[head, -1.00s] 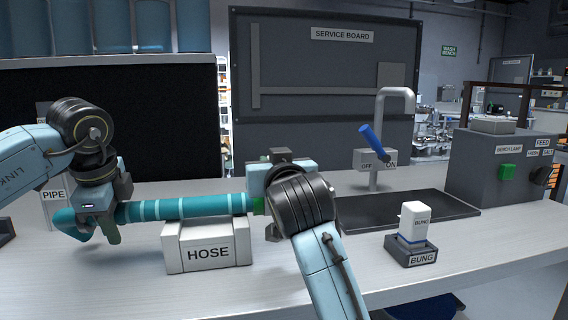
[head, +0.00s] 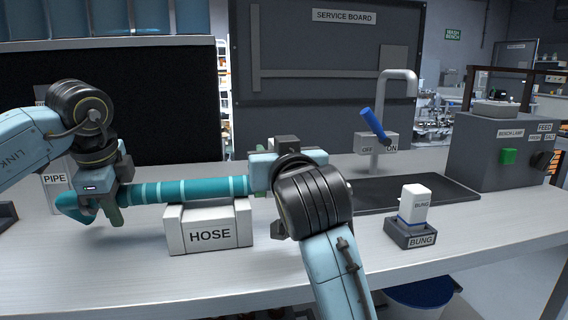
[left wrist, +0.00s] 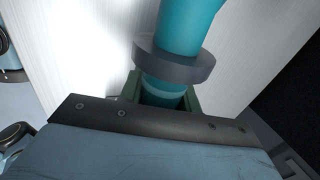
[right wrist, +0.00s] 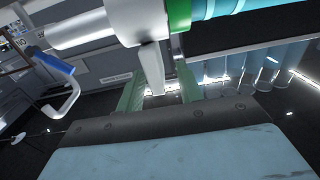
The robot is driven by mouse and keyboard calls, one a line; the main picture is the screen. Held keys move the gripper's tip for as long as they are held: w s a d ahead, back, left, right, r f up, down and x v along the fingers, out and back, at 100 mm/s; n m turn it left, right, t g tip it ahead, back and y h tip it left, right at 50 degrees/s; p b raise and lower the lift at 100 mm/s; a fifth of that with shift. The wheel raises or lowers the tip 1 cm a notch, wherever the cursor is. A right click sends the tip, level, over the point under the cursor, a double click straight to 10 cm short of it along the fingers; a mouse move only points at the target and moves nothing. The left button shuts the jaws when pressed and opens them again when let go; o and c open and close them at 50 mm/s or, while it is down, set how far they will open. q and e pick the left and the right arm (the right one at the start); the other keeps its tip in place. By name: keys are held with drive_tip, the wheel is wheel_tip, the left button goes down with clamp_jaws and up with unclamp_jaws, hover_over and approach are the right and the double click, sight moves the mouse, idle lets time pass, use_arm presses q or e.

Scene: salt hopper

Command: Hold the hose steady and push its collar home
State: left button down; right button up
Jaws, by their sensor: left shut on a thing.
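The teal hose (head: 180,190) lies level across the HOSE cradle (head: 210,236). My left gripper (head: 112,208) is shut on the hose near its left end. The left wrist view shows the hose (left wrist: 190,22) passing between the green fingers (left wrist: 160,90), with a dark grey collar ring (left wrist: 174,62) around it just beyond them. My right gripper (head: 262,178) is at the hose's right end, its fingertips mostly hidden in the head view. In the right wrist view its green fingers (right wrist: 158,92) stand apart around a pale post. A green band (right wrist: 180,14) shows on the hose's end, beside a white cylinder (right wrist: 85,27).
A white bung (head: 414,202) stands in its BUNG holder (head: 410,236) at the right. A tap (head: 392,100) with a blue lever (head: 374,125) stands behind a dark mat (head: 425,190).

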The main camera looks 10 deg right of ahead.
use_arm(q)
drive_tip(key=shift+r, duration=0.1)
use_arm(e)
drive_tip(key=s, duration=0.7)
drive_tip(key=shift+s, duration=0.3)
drive_tip(key=shift+d, duration=0.1)
use_arm(q)
drive_tip(key=c, duration=0.9)
unclamp_jaws()
